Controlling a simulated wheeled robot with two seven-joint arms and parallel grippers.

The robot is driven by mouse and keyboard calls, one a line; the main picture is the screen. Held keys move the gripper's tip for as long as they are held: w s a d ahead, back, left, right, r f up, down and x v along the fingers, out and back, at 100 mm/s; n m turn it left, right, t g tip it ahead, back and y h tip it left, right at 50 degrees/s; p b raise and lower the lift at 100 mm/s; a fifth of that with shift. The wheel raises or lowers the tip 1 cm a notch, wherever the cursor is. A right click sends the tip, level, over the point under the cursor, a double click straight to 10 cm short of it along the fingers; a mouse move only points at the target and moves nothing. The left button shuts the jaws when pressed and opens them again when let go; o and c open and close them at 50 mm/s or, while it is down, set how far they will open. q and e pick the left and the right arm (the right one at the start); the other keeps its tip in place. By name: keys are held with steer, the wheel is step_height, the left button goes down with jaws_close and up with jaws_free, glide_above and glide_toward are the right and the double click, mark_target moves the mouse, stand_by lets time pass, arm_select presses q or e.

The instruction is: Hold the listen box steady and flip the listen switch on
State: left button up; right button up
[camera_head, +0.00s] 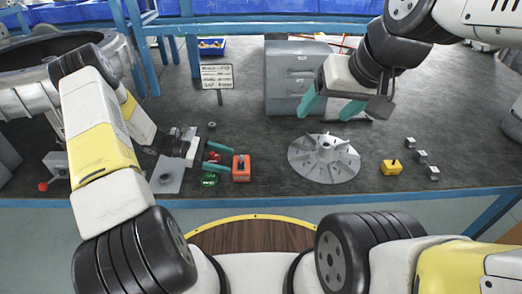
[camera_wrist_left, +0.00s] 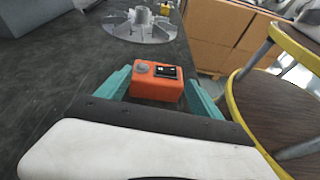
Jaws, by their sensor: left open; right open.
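An orange box (camera_head: 241,167) stands on the dark bench in front of my left gripper. In the left wrist view the orange box (camera_wrist_left: 157,82) shows a grey round part and a black switch panel on top. My left gripper (camera_head: 222,158) is open, its teal fingers pointing at the box. In the wrist view the fingers (camera_wrist_left: 160,92) lie on either side of the box's near end; contact cannot be told. A yellow box (camera_head: 392,167) with a black top part stands further right. No readable label shows which box is the listen box. My right gripper (camera_head: 331,108) is open and empty above the bench.
A grey finned impeller (camera_head: 324,158) lies between the two boxes. Several small metal blocks (camera_head: 421,157) sit at right. A grey drawer cabinet (camera_head: 292,75) and a sign (camera_head: 217,76) stand behind.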

mark_target(253, 172)
arm_select(q)
steer(key=shift+d+f+n+h, duration=0.3)
steer(key=shift+f+n, duration=0.1)
steer(key=shift+f, duration=0.45)
steer(key=x, duration=1)
steer(key=shift+w, duration=0.1)
steer(key=shift+a, duration=0.1)
jaws_close()
steer(key=shift+c, duration=0.4)
jaws_free()
